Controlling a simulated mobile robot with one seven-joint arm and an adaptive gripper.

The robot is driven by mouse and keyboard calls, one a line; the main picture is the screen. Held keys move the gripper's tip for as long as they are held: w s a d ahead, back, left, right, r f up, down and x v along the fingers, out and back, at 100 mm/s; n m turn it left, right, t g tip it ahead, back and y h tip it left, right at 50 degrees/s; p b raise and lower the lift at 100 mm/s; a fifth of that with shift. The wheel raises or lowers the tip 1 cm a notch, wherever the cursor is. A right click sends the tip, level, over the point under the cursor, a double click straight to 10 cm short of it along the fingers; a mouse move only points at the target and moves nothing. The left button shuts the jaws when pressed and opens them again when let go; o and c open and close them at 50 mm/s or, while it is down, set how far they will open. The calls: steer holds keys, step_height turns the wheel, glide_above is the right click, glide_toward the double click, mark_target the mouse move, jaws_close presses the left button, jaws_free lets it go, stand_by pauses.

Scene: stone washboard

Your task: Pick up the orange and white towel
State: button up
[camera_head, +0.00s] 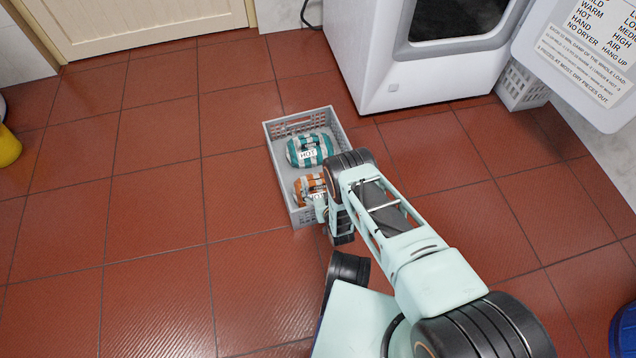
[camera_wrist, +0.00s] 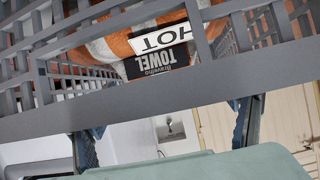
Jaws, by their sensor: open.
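The orange and white towel (camera_head: 308,186) lies rolled in the near end of a grey basket (camera_head: 279,178) on the floor. My arm hides part of it. In the wrist view the towel (camera_wrist: 118,47) shows behind the basket's slats, with a label reading "HOT" and "TOWEL". My gripper (camera_wrist: 165,125) is open, its two fingers apart at the lower left and right of that view. The basket's grey rim crosses the picture between the fingers and the towel. In the head view my gripper (camera_head: 321,208) is at the basket's near right corner, beside the towel, and its fingertips are mostly hidden.
A teal and white towel (camera_head: 302,153) labelled "HOT" lies in the basket's far part. A white appliance (camera_head: 395,65) stands behind to the right. Another grey basket (camera_head: 522,88) and a sign (camera_head: 590,55) are at the right.

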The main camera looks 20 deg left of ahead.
steer(key=shift+w+a+f, duration=0.1)
steer(key=shift+w+a, duration=0.05)
steer(key=shift+w, duration=0.05)
steer(key=c, duration=2)
steer(key=shift+c, duration=0.9)
steer(key=shift+r, duration=0.2)
